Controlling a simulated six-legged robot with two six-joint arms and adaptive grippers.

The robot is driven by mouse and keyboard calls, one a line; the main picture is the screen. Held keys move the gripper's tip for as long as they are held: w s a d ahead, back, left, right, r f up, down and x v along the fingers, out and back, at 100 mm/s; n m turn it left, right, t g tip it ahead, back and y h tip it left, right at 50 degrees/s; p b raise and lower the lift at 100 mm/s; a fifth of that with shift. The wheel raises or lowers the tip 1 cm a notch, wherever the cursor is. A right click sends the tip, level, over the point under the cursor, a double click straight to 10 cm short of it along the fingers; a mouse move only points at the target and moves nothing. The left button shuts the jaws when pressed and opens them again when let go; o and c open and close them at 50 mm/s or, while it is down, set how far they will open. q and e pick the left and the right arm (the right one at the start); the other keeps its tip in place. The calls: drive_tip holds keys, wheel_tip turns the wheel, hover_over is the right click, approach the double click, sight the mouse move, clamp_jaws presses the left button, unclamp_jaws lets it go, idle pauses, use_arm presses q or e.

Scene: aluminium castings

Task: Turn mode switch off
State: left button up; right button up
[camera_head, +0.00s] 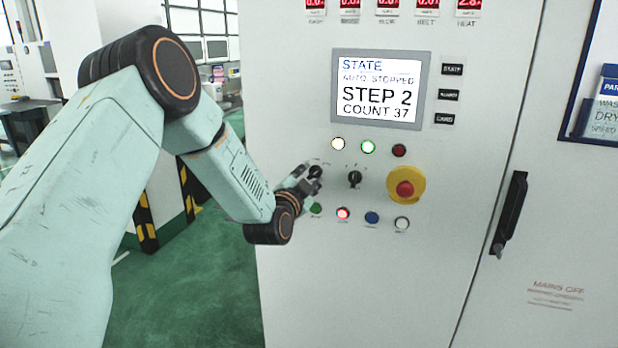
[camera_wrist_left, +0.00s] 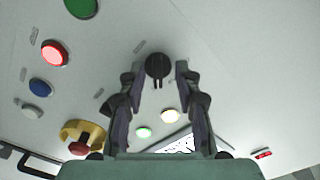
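A black rotary switch (camera_head: 316,172) sits on the panel, left of a second black rotary switch (camera_head: 355,179). Their small labels are too blurred for me to tell which is the mode switch. My left gripper (camera_head: 305,178) is at the left switch. In the left wrist view, this round black knob (camera_wrist_left: 158,65) lies between the two fingertips of my left gripper (camera_wrist_left: 159,72). The fingers are apart, with a narrow gap showing on each side of the knob. The second switch is not clearly seen there. My right gripper is not in view.
A yellow-and-red emergency stop (camera_head: 405,188) is right of the switches. Lamps (camera_head: 368,147) are above; several buttons, including a lit red one (camera_head: 343,213), are below. The screen (camera_head: 377,88) reads AUTO STOPPED, STEP 2, COUNT 37. A black door handle (camera_head: 510,213) is at right.

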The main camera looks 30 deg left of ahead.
use_arm(q)
drive_tip(key=shift+w+d, duration=0.25)
drive_tip(key=shift+d, duration=0.05)
drive_tip(key=shift+s+a, duration=0.1)
drive_tip(key=shift+a, duration=0.15)
drive_tip(key=c, duration=0.6)
drive_tip(key=shift+d, duration=0.1)
clamp_jaws()
